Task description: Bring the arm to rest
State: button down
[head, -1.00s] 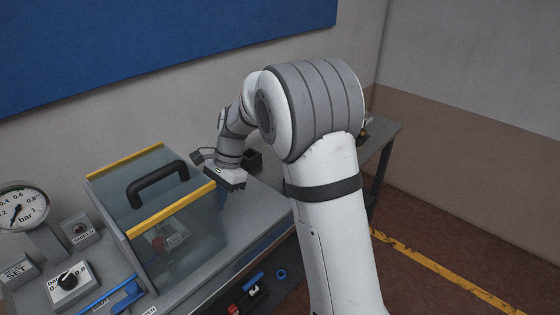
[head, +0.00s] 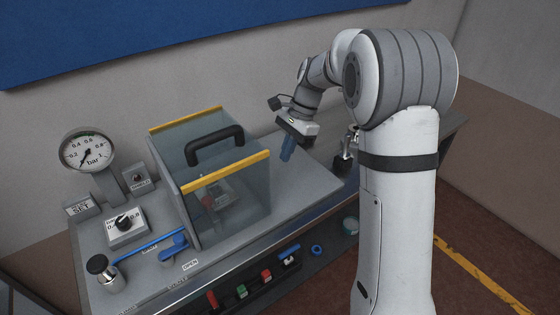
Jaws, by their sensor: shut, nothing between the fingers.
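My arm (head: 395,190) rises at the right of the head view and bends over at the top toward the bench. My gripper (head: 287,152) hangs from the wrist, pointing down over the right part of the bench, just right of the clear shield box. Its bluish fingers are together with nothing seen between them. It looks apart from the box, though its exact height above the bench top is hard to tell.
A clear box (head: 235,210) with yellow edges and a black handle (head: 215,146) stands on the bench. A pressure gauge (head: 87,152), a dial (head: 125,222) and a blue lever (head: 150,246) are at left. A metallic item (head: 346,145) stands behind my arm.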

jog(key=v, duration=0.6)
jog(key=s+d+r+n+t+h, duration=0.1)
jog(key=s+d+r+n, duration=0.15)
jog(key=s, duration=0.45)
jog(key=s+d+r+n+t+h, duration=0.1)
jog(key=s+n+t, duration=0.15)
jog(key=s, duration=0.35)
jog(key=s+d+f+n+t+h, duration=0.1)
jog(key=s+d+f+n, duration=0.1)
jog(key=s, duration=0.5)
jog(key=s+d+f+n+t, duration=0.1)
jog(key=s+d+f+n, duration=0.1)
jog(key=s+n, duration=0.2)
jog(key=s, duration=0.3)
jog(key=shift+s+n+h, duration=0.3)
jog(key=shift+h, duration=0.1)
jog(key=shift+d, duration=0.1)
